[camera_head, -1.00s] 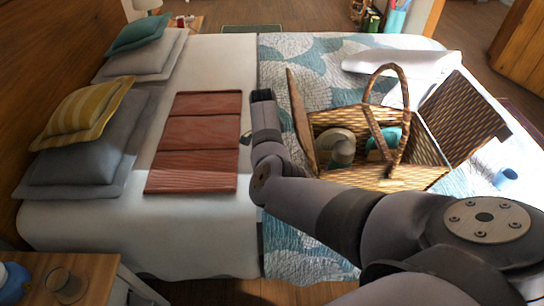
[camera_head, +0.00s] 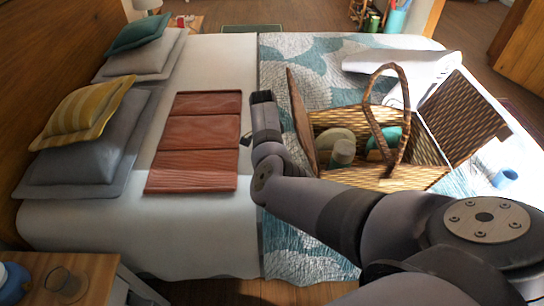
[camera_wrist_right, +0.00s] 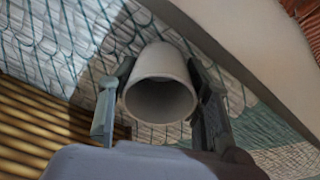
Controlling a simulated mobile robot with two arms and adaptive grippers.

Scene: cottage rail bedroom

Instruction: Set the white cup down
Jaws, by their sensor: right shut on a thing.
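The white cup (camera_wrist_right: 160,88) fills the middle of the right wrist view, with its open rim facing the camera. My right gripper (camera_wrist_right: 155,97) is shut on it, one dark finger on each side. Patterned quilt lies behind the cup; I cannot tell whether the cup touches it. In the head view my right arm reaches across the bed from the right and ends between the red wooden boards and the wicker basket. The cup is hidden there behind my arm. My left gripper is not in view.
The wicker basket (camera_head: 426,158), lids open and handle up, stands on the blue-white quilt (camera_head: 308,250) with dishes inside. Red boards (camera_head: 197,133) lie to the left on the white sheet (camera_head: 215,225). Pillows line the left side.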

